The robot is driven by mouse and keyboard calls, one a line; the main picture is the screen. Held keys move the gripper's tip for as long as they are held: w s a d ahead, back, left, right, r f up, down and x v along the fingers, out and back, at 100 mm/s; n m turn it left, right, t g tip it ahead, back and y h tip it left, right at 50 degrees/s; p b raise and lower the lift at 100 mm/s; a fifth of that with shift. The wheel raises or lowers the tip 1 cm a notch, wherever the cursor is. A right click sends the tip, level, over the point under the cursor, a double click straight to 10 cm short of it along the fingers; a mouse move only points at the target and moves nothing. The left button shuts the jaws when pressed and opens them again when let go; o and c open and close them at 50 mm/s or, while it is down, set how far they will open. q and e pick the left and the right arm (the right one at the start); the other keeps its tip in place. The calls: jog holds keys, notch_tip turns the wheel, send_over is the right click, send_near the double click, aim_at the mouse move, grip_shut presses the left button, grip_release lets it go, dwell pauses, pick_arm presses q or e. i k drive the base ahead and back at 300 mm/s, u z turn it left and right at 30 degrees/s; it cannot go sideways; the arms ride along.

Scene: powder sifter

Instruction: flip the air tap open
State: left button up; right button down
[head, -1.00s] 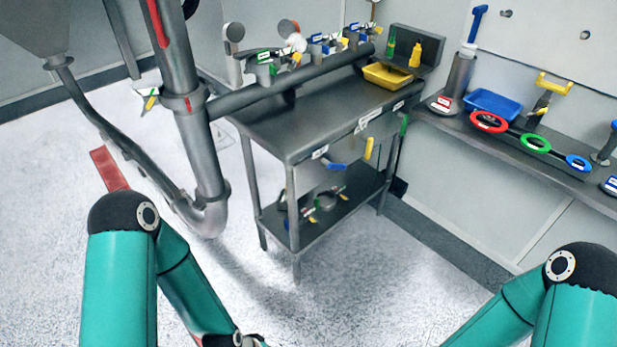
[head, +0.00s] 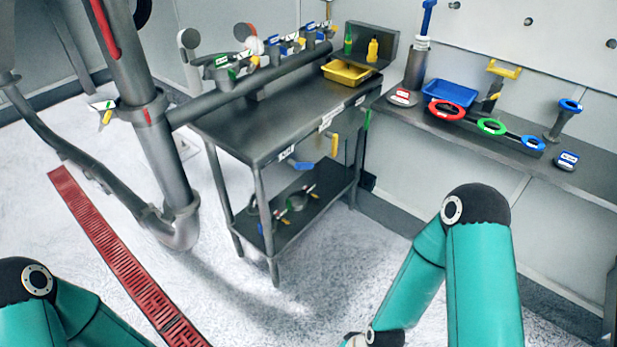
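No label readable here marks the air tap, so I cannot tell which one it is. Candidates are a blue handle (head: 303,165) and a yellow handle (head: 334,145) hanging below the front edge of the steel table (head: 250,140). Another is a small yellow-handled fitting (head: 106,116) on the upright pipe. Several small fittings with coloured tags, one of them green (head: 222,62), line the pipe behind the table. My two arms show in the foreground, well short of the table. Both grippers are outside the picture.
A yellow tray (head: 347,73) sits at the table's back right. The right-hand bench holds a blue tray (head: 449,92) and red, green and blue rings (head: 446,111). A red floor grate (head: 110,245) lies left. Floor before the table is clear.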

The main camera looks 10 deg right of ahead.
aim_at(296, 165)
jog(key=i, duration=1)
